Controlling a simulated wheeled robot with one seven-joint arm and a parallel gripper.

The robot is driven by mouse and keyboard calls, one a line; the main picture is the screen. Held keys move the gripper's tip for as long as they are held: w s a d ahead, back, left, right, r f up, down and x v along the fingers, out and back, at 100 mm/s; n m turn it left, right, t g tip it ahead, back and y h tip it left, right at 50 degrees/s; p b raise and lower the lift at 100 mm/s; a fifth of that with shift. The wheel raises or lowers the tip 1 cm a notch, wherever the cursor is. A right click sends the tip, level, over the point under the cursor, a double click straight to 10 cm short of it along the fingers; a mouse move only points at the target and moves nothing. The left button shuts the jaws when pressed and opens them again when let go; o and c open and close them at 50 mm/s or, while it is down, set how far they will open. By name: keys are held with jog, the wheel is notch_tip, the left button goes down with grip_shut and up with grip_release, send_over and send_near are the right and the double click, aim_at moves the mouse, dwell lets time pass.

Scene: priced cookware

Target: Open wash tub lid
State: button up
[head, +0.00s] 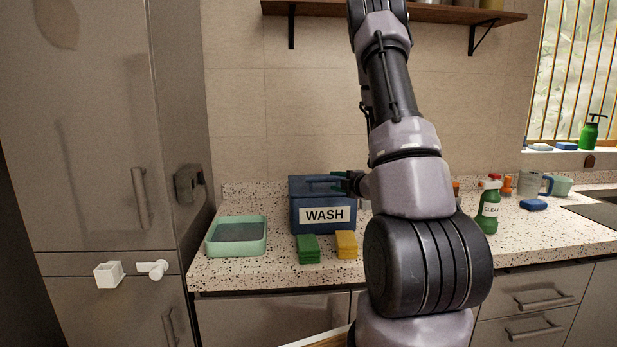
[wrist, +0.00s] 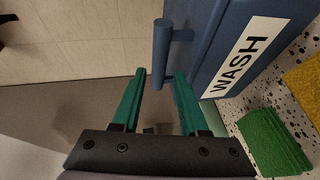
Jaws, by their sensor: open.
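The blue wash tub (head: 309,222) with a white "WASH" label stands on the speckled counter, and its lid looks shut. A blue bar handle (head: 322,183) shows at its upper part. In the wrist view the tub (wrist: 208,70) fills the upper right, and the handle (wrist: 162,52) sticks out to its left. My gripper (wrist: 160,73) is open with green fingers. The handle's lower end appears between the fingertips there; I cannot tell if they touch it. In the head view my gripper (head: 345,182) is at the handle's right end, partly hidden by my arm.
Green sponges (head: 308,249) and yellow sponges (head: 346,245) lie in front of the tub. A mint green tray (head: 236,237) stands to its left. A green spray bottle (head: 489,208) stands to the right. A wooden shelf (head: 450,12) hangs above.

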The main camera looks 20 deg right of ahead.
aim_at(319, 188)
jog(key=x, duration=1)
jog(key=shift+w+a, duration=0.1)
jog(key=shift+w, duration=0.3)
grip_shut()
dwell(0.9)
